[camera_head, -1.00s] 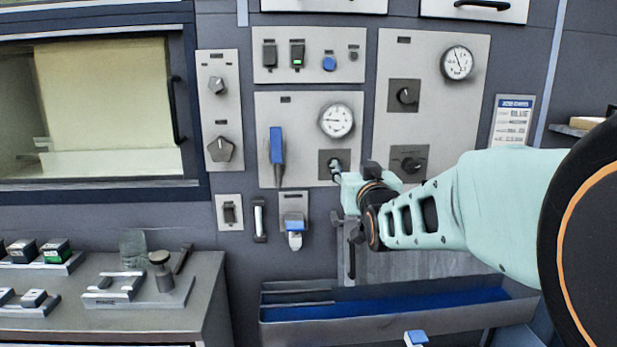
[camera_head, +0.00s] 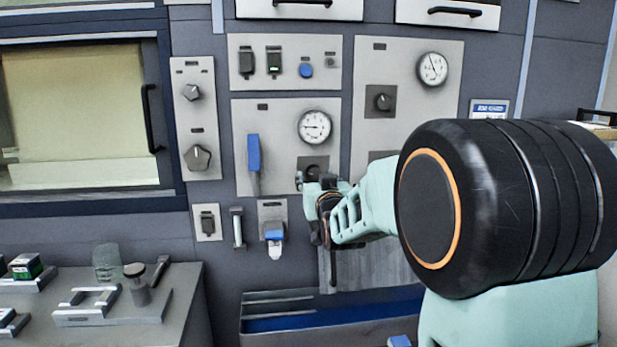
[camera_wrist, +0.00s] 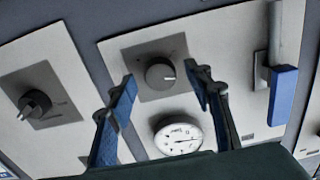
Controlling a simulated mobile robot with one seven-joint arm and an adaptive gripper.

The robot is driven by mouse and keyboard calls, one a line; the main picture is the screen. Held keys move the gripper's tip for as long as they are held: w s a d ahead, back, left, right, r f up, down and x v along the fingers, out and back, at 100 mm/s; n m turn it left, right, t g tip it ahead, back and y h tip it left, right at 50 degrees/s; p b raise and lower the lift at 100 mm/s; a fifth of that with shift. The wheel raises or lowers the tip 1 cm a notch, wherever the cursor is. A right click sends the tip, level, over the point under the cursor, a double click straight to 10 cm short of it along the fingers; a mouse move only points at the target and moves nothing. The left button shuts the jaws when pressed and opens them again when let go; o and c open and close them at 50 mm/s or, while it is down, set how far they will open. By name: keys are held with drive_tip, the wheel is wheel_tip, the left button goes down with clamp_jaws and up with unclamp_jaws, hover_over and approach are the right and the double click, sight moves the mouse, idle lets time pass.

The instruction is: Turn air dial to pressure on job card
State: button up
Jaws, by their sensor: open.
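The air dial is a round dark knob on a grey square plate (camera_head: 321,161) under the white gauge (camera_head: 314,127) on the middle panel. In the head view my gripper (camera_head: 310,180) covers much of it. In the wrist view the knob (camera_wrist: 160,74) shows whole, with a light pointer mark at its right edge. My gripper's blue-padded fingers (camera_wrist: 160,80) are open, one on each side of the knob, apart from it; I cannot tell the depth left. The gauge (camera_wrist: 178,137) lies below the knob there. The job card (camera_head: 489,108) shows only its blue header; my arm hides the rest.
The right panel has another knob (camera_head: 381,99) and gauge (camera_head: 432,69). A blue lever (camera_head: 254,154) stands left of the air dial. A blue-lined trough (camera_head: 330,317) lies below. A bench (camera_head: 190,317) with fixtures is at lower left.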

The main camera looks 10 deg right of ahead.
drive_tip(key=shift+w, duration=0.55)
drive_tip(key=c, duration=1.2)
drive_tip(key=shift+o, duration=0.2)
drive_tip(key=shift+f+m+b, duration=0.1)
drive_tip(key=shift+m+b, duration=0.2)
drive_tip(key=shift+b, duration=0.15)
